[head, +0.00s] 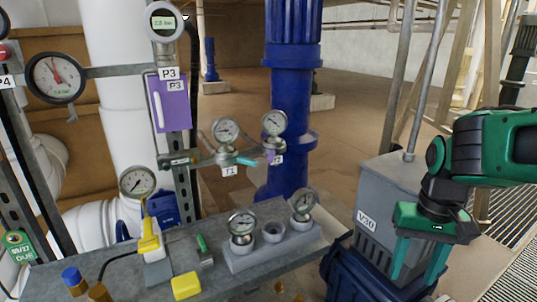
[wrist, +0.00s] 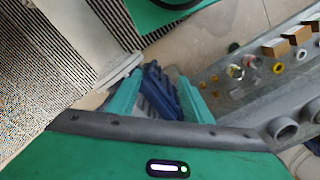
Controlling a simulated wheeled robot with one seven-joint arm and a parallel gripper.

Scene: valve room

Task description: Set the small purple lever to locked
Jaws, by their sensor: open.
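A small purple lever (head: 270,156) shows on the pipe manifold, just right of a teal lever (head: 247,161) and under a round gauge (head: 273,123). It is small and partly covered by a white tag, so I cannot tell its setting.
The grey bench (head: 115,268) carries gauges, a yellow tool and loose parts.

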